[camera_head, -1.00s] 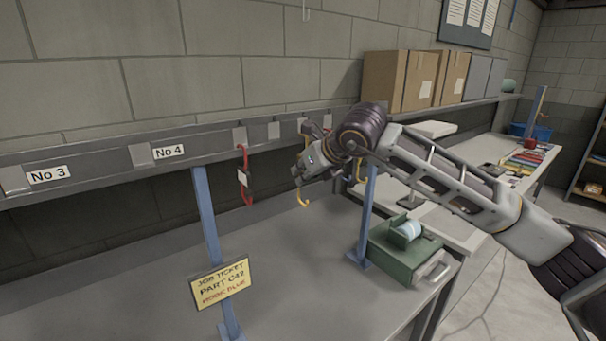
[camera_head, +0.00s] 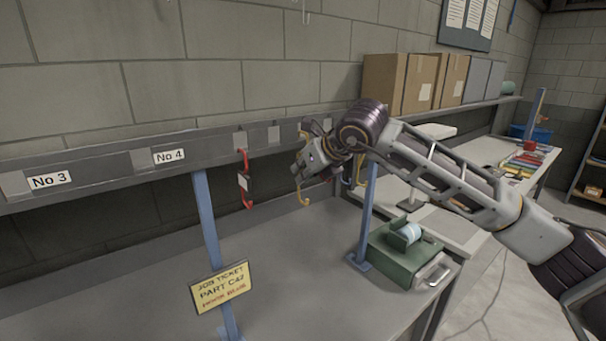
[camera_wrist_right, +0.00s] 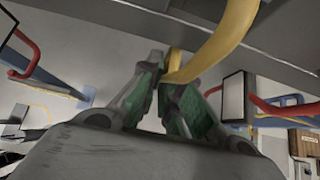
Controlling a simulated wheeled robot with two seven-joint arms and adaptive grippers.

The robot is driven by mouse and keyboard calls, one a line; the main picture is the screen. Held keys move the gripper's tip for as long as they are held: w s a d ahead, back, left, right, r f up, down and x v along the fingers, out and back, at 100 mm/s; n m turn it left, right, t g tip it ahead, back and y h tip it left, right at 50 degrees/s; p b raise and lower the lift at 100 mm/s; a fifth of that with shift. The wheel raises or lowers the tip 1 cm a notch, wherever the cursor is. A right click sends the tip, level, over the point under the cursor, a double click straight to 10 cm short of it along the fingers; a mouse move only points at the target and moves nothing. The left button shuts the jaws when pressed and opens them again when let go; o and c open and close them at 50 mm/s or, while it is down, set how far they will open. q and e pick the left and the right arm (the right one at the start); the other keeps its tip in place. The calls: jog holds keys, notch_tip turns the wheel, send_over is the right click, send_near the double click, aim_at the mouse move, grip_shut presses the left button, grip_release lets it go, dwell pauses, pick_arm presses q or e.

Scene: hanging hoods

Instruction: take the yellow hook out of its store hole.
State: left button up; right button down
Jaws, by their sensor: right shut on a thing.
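The yellow hook (camera_head: 302,190) hangs at the grey rail, and its lower curve shows below my right gripper (camera_head: 306,170) in the head view. In the right wrist view the yellow hook (camera_wrist_right: 222,45) is large and curved, passing up beside the fingertips. My right gripper (camera_wrist_right: 165,85) has its green-padded fingers closed on the hook's end. The hook's store hole is hidden behind the gripper and hook. My left gripper is not in view.
A red hook (camera_head: 244,180) with a white tag hangs on the rail (camera_head: 95,170) to the left. A blue post (camera_head: 366,215) and a green box (camera_head: 395,255) stand to the right. A job ticket (camera_head: 221,287) reads part C42. The bench middle is clear.

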jog(key=shift+r, duration=0.65)
jog(key=shift+s+d+f+b, duration=0.1)
jog(key=shift+s+d+b, duration=0.7)
jog(key=shift+s+b, duration=0.3)
dwell(0.3)
jog(key=shift+s+d+b, duration=0.3)
jog(key=shift+s+b, duration=0.05)
jog(key=shift+s, duration=0.05)
dwell(0.5)
jog(key=s+d+b, duration=0.5)
jog(key=s+d, duration=0.1)
jog(key=s, duration=0.2)
jog(key=shift+r+b, duration=0.25)
jog(key=shift+b, duration=0.15)
dwell(0.4)
dwell(0.4)
